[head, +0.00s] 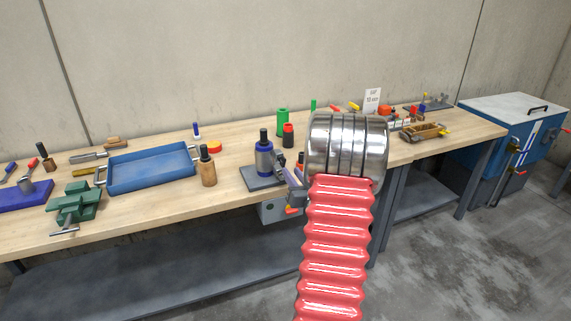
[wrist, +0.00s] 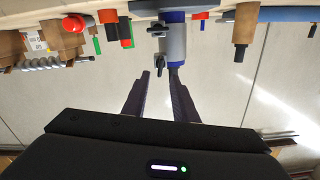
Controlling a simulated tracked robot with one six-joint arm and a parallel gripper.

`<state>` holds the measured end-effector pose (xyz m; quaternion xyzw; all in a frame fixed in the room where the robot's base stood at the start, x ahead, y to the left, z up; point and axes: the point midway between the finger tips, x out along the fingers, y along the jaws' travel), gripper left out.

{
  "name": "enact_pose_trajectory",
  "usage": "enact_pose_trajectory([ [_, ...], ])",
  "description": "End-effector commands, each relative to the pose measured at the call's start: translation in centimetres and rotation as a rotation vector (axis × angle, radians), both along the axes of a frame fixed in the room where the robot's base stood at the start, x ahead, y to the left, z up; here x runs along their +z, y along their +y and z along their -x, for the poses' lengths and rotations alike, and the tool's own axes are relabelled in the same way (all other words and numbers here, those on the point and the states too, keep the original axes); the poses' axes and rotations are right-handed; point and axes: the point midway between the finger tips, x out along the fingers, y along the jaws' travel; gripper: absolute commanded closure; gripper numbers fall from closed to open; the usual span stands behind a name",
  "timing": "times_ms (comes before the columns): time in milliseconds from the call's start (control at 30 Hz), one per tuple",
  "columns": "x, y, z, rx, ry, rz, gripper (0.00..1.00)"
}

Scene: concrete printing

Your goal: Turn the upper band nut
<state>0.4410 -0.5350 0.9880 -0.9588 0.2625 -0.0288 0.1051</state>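A blue and grey cylinder (head: 264,160) with a black top stands on a grey plate on the bench. In the wrist view, which is upside down, it hangs from the top (wrist: 173,42). Two black nuts stick out from its side there: the lower band nut (wrist: 157,31) and the upper band nut (wrist: 160,66). My gripper (wrist: 159,76) is open, its two dark fingers pointing at the cylinder. The upper band nut appears between the fingertips, with gaps on both sides; its depth relative to them is unclear. In the head view my arm partly hides my gripper.
A wooden-handled tool (head: 208,166) and a blue tray (head: 152,168) are left of the cylinder. A blue cabinet (head: 510,130) stands right of the bench.

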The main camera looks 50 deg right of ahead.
Motion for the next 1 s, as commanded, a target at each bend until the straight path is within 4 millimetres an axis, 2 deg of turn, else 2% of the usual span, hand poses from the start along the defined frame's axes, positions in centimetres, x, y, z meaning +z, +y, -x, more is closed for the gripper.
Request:
enact_pose_trajectory([
  [300,0.0,-2.5,-4.3,0.001,-0.001,0.001,0.74],
  [500,0.0,-3.6,-6.1,0.0,0.0,0.0,0.74],
  [900,0.0,-4.0,-6.6,-0.001,0.0,0.0,0.74],
  [1000,0.0,-4.0,-6.6,-0.001,0.0,0.0,0.81],
])
